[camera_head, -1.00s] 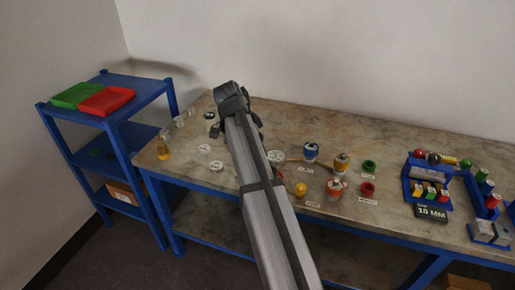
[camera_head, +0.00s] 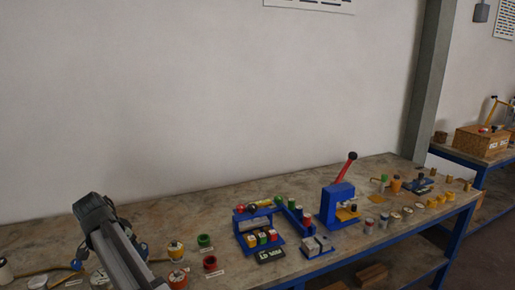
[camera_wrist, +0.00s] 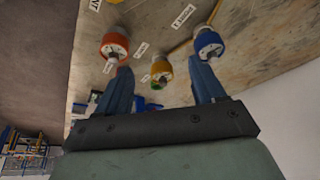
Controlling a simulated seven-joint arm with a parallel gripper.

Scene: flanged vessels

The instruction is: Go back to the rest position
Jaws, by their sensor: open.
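My gripper (camera_wrist: 158,95) shows in the wrist view with its two blue-grey fingers spread apart and nothing between them. In that view an orange-red vessel (camera_wrist: 115,43), a blue vessel (camera_wrist: 208,43) and a yellow vessel (camera_wrist: 161,68) lie beyond the fingertips on the bench. In the head view my arm comes up from the bottom left over the left part of the bench, and its grey wrist hides some of the items there. A yellow vessel (camera_head: 176,250) and an orange-red vessel (camera_head: 178,279) stand just right of my arm.
The long bench (camera_head: 380,174) runs to the right. On it stand a blue rack (camera_head: 246,222) with small blocks, a blue press with a red lever (camera_head: 337,205), and several small cans and fittings. Green (camera_head: 204,240) and red (camera_head: 210,262) rings lie near my arm. A second bench stands at far right.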

